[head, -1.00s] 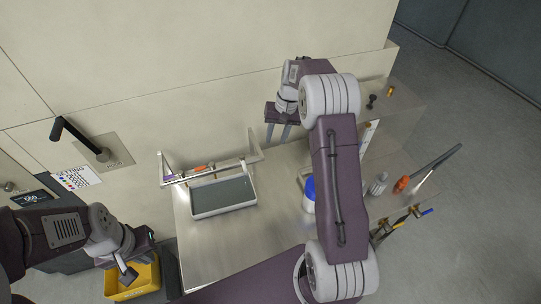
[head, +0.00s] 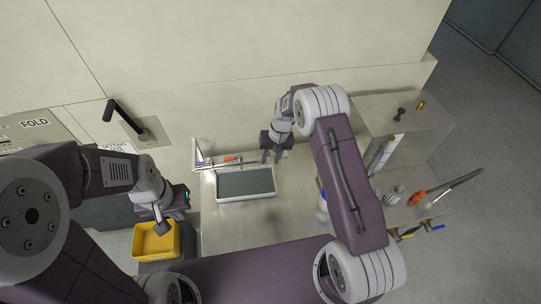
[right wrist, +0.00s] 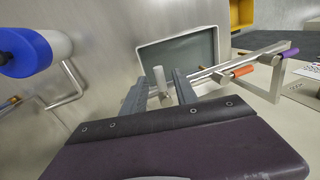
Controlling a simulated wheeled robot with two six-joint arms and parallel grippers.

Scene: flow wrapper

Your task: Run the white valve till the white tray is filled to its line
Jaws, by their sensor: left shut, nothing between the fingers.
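The white tray (head: 246,197) sits on the steel counter under a pipe rack; its inside looks grey, and I cannot make out a fill line. The white valve handle (right wrist: 160,76) stands up on the pipe in the right wrist view; my right gripper hides it in the head view. My right gripper (head: 272,158) is open, with its fingers (right wrist: 160,92) on either side of the white handle; I cannot tell whether they touch it. My left gripper (head: 161,228) is shut and empty, above the yellow bin.
An orange valve handle (right wrist: 243,71) and a purple one (right wrist: 290,53) are on the same pipe. A blue-capped white bottle (right wrist: 35,52) stands nearby. The yellow bin (head: 150,245) is left of the counter. Tools lie at the right.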

